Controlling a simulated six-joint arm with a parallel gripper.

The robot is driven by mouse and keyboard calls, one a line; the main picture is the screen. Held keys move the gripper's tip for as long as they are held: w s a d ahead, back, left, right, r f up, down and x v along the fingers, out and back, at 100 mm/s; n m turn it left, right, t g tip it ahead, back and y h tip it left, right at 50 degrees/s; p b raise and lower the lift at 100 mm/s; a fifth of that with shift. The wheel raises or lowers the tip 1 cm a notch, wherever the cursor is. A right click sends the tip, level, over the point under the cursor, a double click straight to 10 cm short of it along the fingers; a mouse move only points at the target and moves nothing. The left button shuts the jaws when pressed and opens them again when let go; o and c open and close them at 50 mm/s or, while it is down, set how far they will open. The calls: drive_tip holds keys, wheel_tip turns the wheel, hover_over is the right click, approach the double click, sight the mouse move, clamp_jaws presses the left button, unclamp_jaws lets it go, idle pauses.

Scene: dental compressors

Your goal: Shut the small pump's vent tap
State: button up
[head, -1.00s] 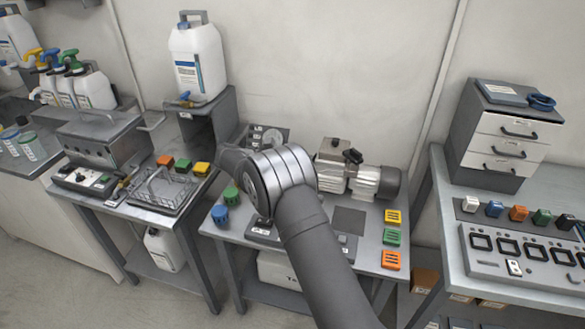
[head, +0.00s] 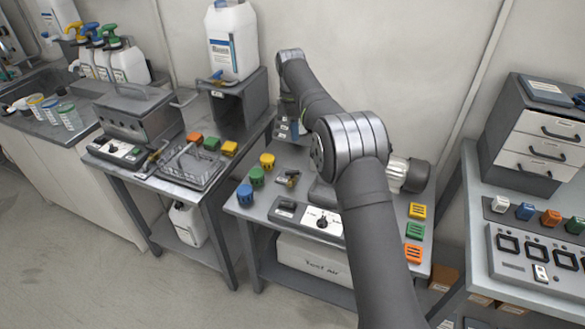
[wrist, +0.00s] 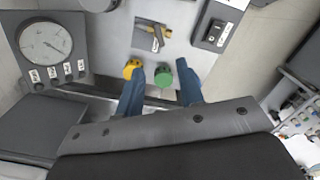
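A small brass tap with a dark lever (head: 288,178) sits on the middle table; it also shows at the top of the wrist view (wrist: 153,33). There its lever seems to lie across the brass body. The pump (head: 398,176) is largely hidden behind my arm in the head view, so I cannot tell how the tap joins it. My gripper's two blue fingers (wrist: 160,90) are apart with nothing between them. They are on the near side of the yellow knob (wrist: 132,68) and green knob (wrist: 163,78) in the wrist view, apart from the tap. In the head view the gripper is mostly hidden.
A blue knob (head: 245,195) stands at the table's left edge. A gauge panel (wrist: 45,42) and a switch box (wrist: 216,33) flank the tap in the wrist view. Coloured blocks (head: 415,231) line the right edge. A white jug (head: 232,45) stands on a riser at left.

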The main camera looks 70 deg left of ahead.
sight(292, 171)
drive_tip(key=shift+g, duration=0.3)
wheel_tip(292, 171, down, 17)
drive_tip(key=shift+s+a+r, duration=0.15)
clamp_jaws()
